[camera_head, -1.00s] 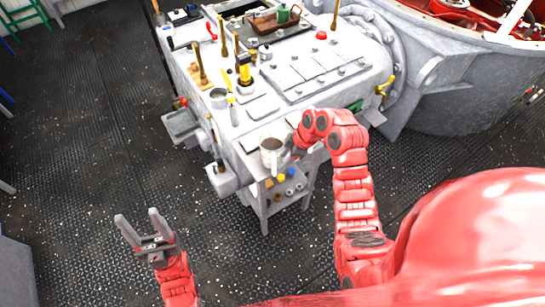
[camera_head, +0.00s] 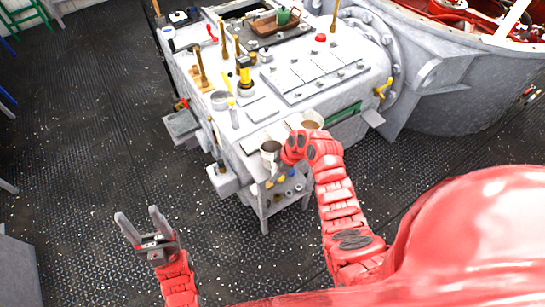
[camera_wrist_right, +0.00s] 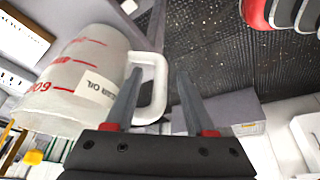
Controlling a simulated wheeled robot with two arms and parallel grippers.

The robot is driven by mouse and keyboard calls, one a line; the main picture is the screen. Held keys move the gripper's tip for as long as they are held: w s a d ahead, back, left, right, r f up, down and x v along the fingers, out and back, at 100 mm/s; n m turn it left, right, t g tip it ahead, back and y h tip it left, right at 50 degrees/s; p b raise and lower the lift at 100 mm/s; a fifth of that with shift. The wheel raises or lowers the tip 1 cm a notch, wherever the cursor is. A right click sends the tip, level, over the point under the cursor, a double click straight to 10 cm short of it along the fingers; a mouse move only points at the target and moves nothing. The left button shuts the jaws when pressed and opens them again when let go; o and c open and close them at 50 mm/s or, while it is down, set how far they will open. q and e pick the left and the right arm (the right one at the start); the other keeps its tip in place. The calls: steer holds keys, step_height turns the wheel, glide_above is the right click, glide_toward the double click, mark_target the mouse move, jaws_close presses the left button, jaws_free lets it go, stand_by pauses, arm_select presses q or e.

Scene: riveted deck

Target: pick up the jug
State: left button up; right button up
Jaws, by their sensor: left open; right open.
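The jug (camera_wrist_right: 85,75) is a whitish translucent measuring jug with red marks and an oil label. It appears tilted in the right wrist view because of the camera angle. In the head view the jug (camera_head: 269,148) stands at the near corner of the grey machine. My right gripper (camera_wrist_right: 159,76) is open, and the jug's handle (camera_wrist_right: 158,88) shows between its fingers, not gripped. My left gripper (camera_head: 138,215) is open and empty over the floor, left of the jug.
A small shelf (camera_head: 264,222) with several items is below. Tools and a yellow lamp-like item (camera_head: 244,72) crowd the machine top. The dark floor (camera_head: 95,140) at left is clear.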

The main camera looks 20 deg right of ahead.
jaws_close()
steer(key=shift+r, duration=0.1)
stand_by(1.2)
